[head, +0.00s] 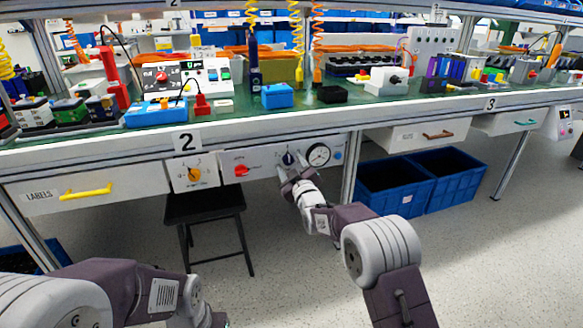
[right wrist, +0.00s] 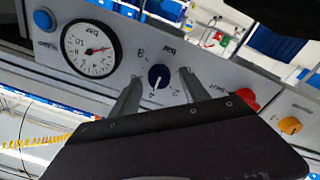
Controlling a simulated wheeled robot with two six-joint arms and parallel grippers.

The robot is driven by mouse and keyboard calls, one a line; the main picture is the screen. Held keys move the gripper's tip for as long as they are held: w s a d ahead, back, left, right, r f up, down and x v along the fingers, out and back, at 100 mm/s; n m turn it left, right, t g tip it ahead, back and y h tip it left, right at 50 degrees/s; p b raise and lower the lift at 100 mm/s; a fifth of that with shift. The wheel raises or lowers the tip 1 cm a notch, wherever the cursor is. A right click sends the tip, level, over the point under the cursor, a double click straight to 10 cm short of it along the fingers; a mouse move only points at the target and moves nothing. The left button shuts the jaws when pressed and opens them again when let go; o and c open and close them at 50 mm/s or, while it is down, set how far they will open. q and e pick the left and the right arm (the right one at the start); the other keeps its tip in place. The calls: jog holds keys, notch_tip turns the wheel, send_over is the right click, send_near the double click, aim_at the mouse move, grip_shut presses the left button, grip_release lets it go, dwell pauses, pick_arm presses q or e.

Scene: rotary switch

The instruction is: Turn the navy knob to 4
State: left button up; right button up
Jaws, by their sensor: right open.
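The navy knob (head: 288,158) is on the white panel under the bench edge, left of the round gauge (head: 318,154). In the right wrist view, which is tilted and nearly upside down, the navy knob (right wrist: 159,77) shows a white pointer line toward the picture's bottom. Small numbers surround it; which one it points at is hard to tell. My right gripper (head: 286,174) is in front of the panel at the knob. In the wrist view its open fingers (right wrist: 160,80) stand on either side of the knob, apart from it. My left arm is at the lower left; its finger opening is unclear.
On the same front are a red knob (head: 241,170), a yellow knob (head: 195,174) and a blue button (head: 338,155). A LABELS drawer (head: 130,188) with a yellow handle is at left. A black stool (head: 205,208) and blue crates (head: 445,178) stand below.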

jog(key=shift+s+d+r, duration=0.1)
jog(key=shift+s, duration=0.25)
jog(key=b+v, duration=0.1)
jog(key=v, duration=0.7)
jog(key=shift+s, duration=0.15)
